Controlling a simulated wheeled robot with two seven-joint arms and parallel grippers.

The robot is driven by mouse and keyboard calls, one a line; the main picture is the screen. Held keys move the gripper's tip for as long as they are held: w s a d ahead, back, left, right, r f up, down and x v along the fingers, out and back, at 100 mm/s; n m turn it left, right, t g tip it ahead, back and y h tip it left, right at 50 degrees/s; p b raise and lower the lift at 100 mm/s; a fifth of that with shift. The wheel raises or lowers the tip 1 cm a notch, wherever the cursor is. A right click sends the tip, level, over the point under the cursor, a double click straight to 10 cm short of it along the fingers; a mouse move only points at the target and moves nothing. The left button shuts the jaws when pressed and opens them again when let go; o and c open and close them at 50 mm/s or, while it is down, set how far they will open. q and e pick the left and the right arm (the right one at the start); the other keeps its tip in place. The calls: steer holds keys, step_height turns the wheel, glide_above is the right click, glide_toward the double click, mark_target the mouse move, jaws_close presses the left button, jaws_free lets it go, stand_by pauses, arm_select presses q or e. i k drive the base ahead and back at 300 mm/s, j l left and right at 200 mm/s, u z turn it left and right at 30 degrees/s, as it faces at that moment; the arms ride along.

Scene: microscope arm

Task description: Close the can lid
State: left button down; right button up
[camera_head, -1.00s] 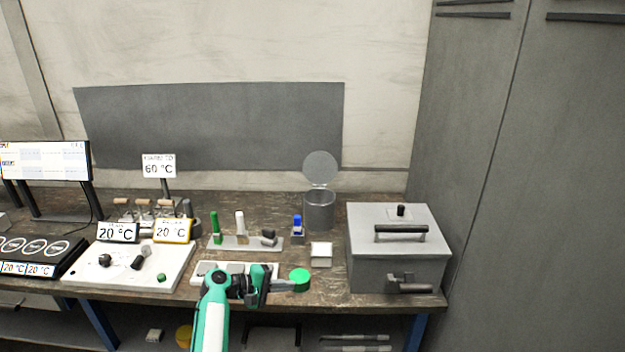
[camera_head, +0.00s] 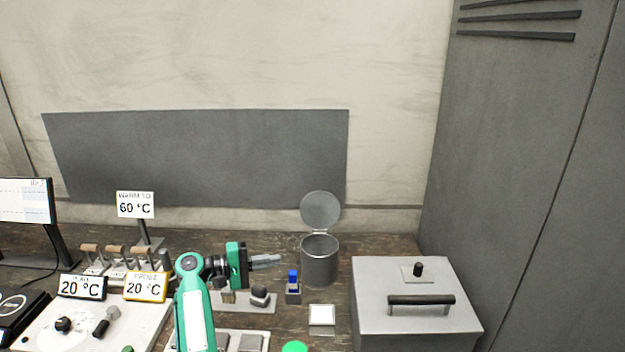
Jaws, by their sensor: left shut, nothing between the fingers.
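The grey can (camera_head: 320,262) stands upright near the back of the bench. Its round lid (camera_head: 320,210) is open, standing up from the hinge at the can's back rim. My left gripper (camera_head: 278,259) is shut and empty, pointing right toward the can. It is to the left of the can and apart from it, over the rack of small items. My right gripper is not in view.
A grey metal box (camera_head: 415,300) with a handle stands right of the can. A blue-capped vial (camera_head: 293,286) and a small white square block (camera_head: 321,316) are in front of the can. Signs (camera_head: 82,287) and a hotplate panel are at left. Wall panel (camera_head: 200,160) behind.

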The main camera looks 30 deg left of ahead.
mark_target(319, 210)
steer(key=i+j, duration=0.4)
steer(key=i, duration=0.15)
steer(key=i+j, duration=0.45)
steer(key=i, duration=0.15)
